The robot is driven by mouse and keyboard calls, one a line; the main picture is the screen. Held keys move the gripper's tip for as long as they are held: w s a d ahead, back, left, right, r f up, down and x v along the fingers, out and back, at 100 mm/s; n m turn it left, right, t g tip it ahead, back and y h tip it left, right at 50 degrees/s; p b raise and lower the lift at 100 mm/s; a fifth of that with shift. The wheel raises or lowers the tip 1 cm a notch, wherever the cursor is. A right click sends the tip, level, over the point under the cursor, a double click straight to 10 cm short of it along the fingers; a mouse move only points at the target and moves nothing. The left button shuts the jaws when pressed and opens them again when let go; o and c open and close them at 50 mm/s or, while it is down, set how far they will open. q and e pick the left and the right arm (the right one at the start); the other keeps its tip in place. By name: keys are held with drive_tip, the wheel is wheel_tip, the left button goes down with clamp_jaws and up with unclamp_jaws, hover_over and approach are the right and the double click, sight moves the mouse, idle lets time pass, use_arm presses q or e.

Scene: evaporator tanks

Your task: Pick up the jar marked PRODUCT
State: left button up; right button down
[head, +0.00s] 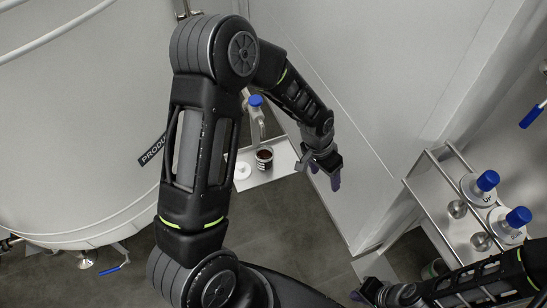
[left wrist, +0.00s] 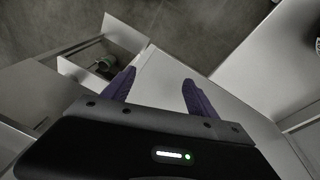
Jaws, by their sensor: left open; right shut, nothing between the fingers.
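A small jar (head: 264,158) with dark red contents and a pale label stands on a white shelf (head: 275,175) below the tank outlet. Its label is too small to read. A white round lid (head: 242,170) lies beside it, partly behind my arm. My left gripper (head: 327,178) is right of the jar and apart from it. It is open and empty; its purple fingers also show in the left wrist view (left wrist: 158,92), where the jar does not appear. My right gripper (head: 362,293) is shut and empty at the lower edge, far from the jar.
A blue-capped tap (head: 256,101) hangs just above the jar. A rack (head: 440,200) with blue-topped bottles (head: 511,222) stands right. A grey wall panel (head: 370,110) is behind my left gripper.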

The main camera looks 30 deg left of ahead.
use_arm(q)
drive_tip(key=a+r+m+g+y, duration=0.2)
drive_tip(key=a+r, duration=0.4)
drive_tip(key=a, duration=0.1)
drive_tip(key=m+g+y, duration=0.1)
drive_tip(key=g+y, duration=0.2)
approach(265, 158)
wheel_tip(265, 158, down, 3)
drive_tip(key=w+a, duration=0.2)
drive_tip(key=shift+s+a+r, duration=0.1)
drive_tip(key=shift+s+a, duration=0.05)
drive_tip(key=shift+a, duration=0.05)
drive_tip(key=shift+x, duration=1.35)
drive_tip(key=shift+d, duration=0.1)
